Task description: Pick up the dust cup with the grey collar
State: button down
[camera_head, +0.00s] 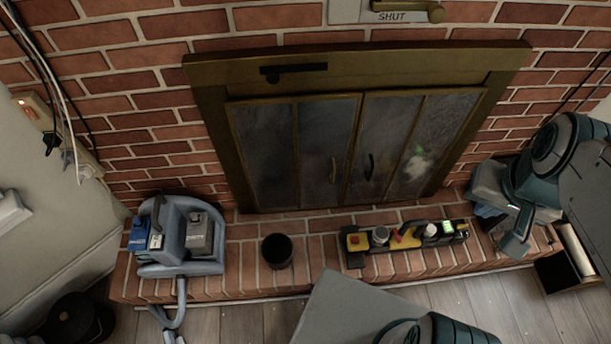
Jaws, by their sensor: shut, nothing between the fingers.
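A blue-grey vacuum-like unit (185,267) stands at the left end of the brick hearth with a hose at its front. It holds a small blue container (139,236) and a grey box-shaped container (199,236), both with labels too small to read. A dark round cup (277,266) stands upright on the hearth, to the right of the unit. I cannot tell which of these has a grey collar. My gripper (515,243) is shut and empty at the right end of the hearth, well away from the cup and the unit.
A yellow and black rack (408,240) with several small items lies on the hearth between the cup and my gripper. The fireplace doors (345,150) are closed behind. A black bin (75,322) stands at lower left. Bare hearth lies around the cup.

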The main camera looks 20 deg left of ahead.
aim_at(380, 234)
jog(key=u, duration=0.05)
jog(key=k, duration=0.5)
jog(key=u, duration=1.4)
jog(key=i, duration=0.4)
jog(key=u, duration=2.4)
jog(key=k, duration=0.85)
jog(key=z, duration=1.8)
